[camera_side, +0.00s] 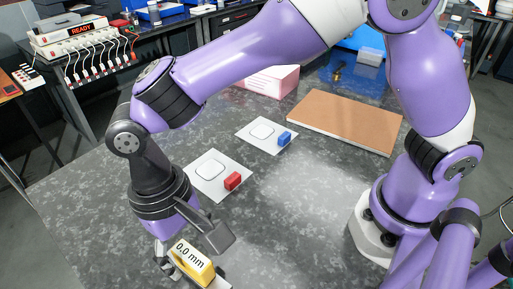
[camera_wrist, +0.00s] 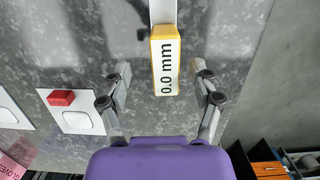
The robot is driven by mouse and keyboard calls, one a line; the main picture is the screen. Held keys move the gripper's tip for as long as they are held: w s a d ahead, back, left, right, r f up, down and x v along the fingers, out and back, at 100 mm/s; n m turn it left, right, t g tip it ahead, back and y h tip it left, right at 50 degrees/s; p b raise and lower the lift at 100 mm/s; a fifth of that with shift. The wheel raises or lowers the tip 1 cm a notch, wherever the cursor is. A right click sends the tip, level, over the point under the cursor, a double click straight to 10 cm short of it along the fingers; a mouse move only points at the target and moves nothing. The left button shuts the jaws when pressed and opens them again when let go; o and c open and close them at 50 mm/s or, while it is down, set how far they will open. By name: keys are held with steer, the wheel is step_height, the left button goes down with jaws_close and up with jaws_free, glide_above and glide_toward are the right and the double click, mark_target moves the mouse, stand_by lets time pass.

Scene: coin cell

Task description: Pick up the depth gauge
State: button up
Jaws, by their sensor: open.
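The depth gauge (camera_side: 191,262) has a yellow body with a white face reading "0.0 mm". In the side view it is at the bottom edge, partly cut off and close to my gripper. In the wrist view the depth gauge (camera_wrist: 166,66) lies ahead, with a pale bar running from it to the top edge. My gripper (camera_wrist: 160,72) is open, with one finger on each side of the gauge's near end. I see a gap between each finger and the gauge. In the side view my gripper (camera_side: 190,268) is partly hidden by the gauge and my wrist.
White cards with a red block (camera_side: 233,181) and a blue block (camera_side: 284,138) lie on the grey speckled table (camera_side: 300,225). A brown board (camera_side: 345,122) and a pink box (camera_side: 272,80) are at the back. The table's front middle is clear.

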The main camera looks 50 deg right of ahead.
steer(key=f, duration=0.3)
steer(key=s+f, duration=0.1)
steer(key=shift+a+f, duration=0.25)
steer(key=shift+f, duration=0.15)
jaws_close()
